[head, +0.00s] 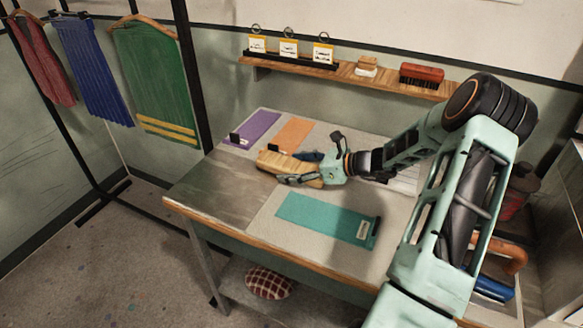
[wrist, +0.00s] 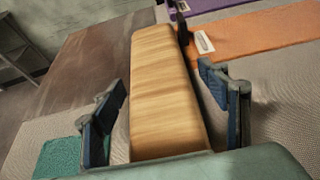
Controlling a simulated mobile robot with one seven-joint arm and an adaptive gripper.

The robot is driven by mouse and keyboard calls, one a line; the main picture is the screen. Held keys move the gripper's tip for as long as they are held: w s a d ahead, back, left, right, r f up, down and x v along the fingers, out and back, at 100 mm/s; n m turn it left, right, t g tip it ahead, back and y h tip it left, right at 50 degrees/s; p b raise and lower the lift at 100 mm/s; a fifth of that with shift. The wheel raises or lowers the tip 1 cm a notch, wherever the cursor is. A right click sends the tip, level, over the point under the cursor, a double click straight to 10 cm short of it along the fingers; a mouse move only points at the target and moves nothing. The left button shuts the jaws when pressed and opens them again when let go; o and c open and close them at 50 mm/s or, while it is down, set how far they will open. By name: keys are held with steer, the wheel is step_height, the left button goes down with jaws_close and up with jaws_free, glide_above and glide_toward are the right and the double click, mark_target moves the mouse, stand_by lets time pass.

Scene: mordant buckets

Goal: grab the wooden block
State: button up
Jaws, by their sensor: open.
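The wooden block (wrist: 162,90) is a long, pale tan bar with visible grain. In the wrist view it lies lengthwise between the two fingers of my gripper (wrist: 168,115). Both blue-padded fingers stand apart from its sides, with a small gap on each side. In the head view the block (head: 271,163) lies on the table near the orange cloth, and my gripper (head: 302,170) is over its near end. The end of the block closest to my palm is hidden in the wrist view.
An orange cloth (head: 292,135) and a purple cloth (head: 252,128) lie behind the block, with a small dark clip with a tag beside it. A teal cloth (head: 322,216) lies in front. The table's left end (head: 205,188) is bare. A wall shelf (head: 345,75) holds a red brush (head: 421,74).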

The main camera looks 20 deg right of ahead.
steer(key=shift+w+a, duration=0.1)
steer(key=c, duration=1.6)
steer(key=shift+c, duration=0.2)
